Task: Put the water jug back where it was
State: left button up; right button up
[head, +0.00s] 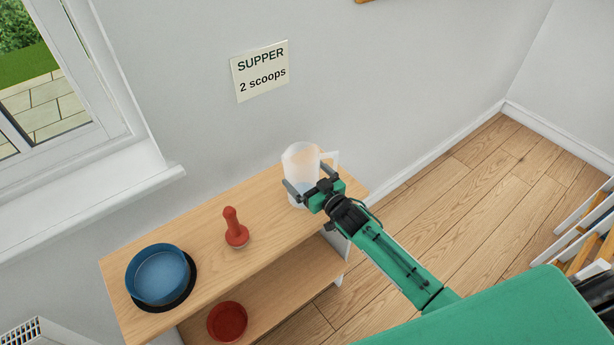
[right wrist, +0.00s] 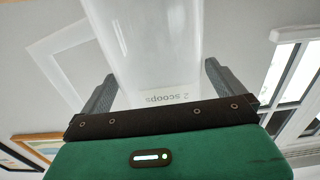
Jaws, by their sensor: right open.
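The water jug (head: 301,163) is a translucent white pitcher with a handle on its right side. It stands upright at the far right end of the wooden shelf top (head: 208,225). My right gripper (head: 308,194) is at the jug's near side, its fingers open to either side of the body. In the right wrist view the jug (right wrist: 143,45) fills the space between the two fingers (right wrist: 158,88), with gaps visible beside it. My left gripper is not in view.
A red stamp-like object (head: 235,228) and a blue bowl (head: 158,275) on a dark round mat (head: 190,290) stand on the shelf top. A red bowl (head: 227,321) is on the lower shelf. A "SUPPER 2 scoops" note (head: 261,71) hangs on the wall.

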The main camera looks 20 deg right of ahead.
jog(key=shift+s+r, duration=0.1)
jog(key=b+v, duration=0.2)
jog(key=v, duration=1)
jog(key=shift+b, duration=0.3)
